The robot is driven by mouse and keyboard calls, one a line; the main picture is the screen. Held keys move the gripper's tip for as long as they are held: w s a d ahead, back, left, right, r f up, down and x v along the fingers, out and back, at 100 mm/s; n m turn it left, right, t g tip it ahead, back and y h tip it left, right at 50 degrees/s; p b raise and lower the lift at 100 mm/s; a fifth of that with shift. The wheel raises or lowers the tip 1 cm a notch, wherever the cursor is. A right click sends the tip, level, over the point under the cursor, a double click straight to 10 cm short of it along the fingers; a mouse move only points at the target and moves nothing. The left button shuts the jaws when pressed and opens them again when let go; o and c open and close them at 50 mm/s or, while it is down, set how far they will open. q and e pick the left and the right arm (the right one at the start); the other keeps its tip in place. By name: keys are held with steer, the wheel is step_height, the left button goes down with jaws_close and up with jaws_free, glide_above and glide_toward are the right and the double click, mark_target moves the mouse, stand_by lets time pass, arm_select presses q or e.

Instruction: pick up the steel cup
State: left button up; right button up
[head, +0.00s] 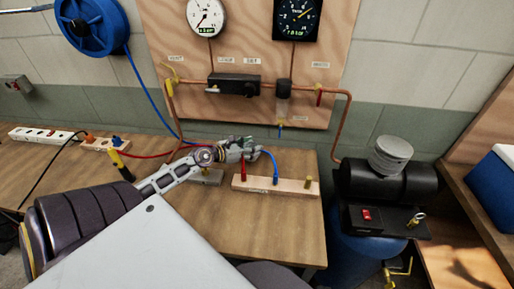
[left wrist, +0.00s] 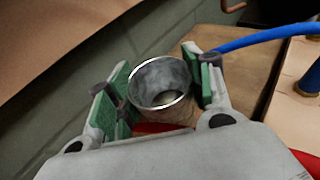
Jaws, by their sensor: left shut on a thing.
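The steel cup (left wrist: 160,78) is a shiny round cup seen from above its open rim in the left wrist view. My left gripper (head: 248,149) is shut on it, with green-padded fingers on both sides of the cup. The inside of the cup looks empty, though its bottom is dim. In the head view the gripper is over the workbench, just behind the wooden block with hose fittings, and the cup is mostly hidden by the fingers. I cannot tell whether the cup touches the bench. My right gripper is not in view.
A wooden block (head: 297,187) with red, blue and brass fittings stands close to the gripper. A blue hose (left wrist: 265,37) and a red hose run close by. A gauge panel (head: 235,60) rises behind. A black compressor (head: 395,185) stands right. The bench front (head: 235,228) is clear.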

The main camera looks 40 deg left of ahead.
arm_select(q)
steer(key=s, duration=0.1)
steer(key=s+a, duration=0.1)
steer(key=s+b, duration=0.1)
steer(key=shift+a+f, duration=0.1)
steer(key=shift+a, duration=0.2)
steer(key=shift+s+a, duration=0.15)
steer(key=shift+s, duration=0.1)
steer(key=shift+s+a, duration=0.25)
steer(key=shift+s, duration=0.15)
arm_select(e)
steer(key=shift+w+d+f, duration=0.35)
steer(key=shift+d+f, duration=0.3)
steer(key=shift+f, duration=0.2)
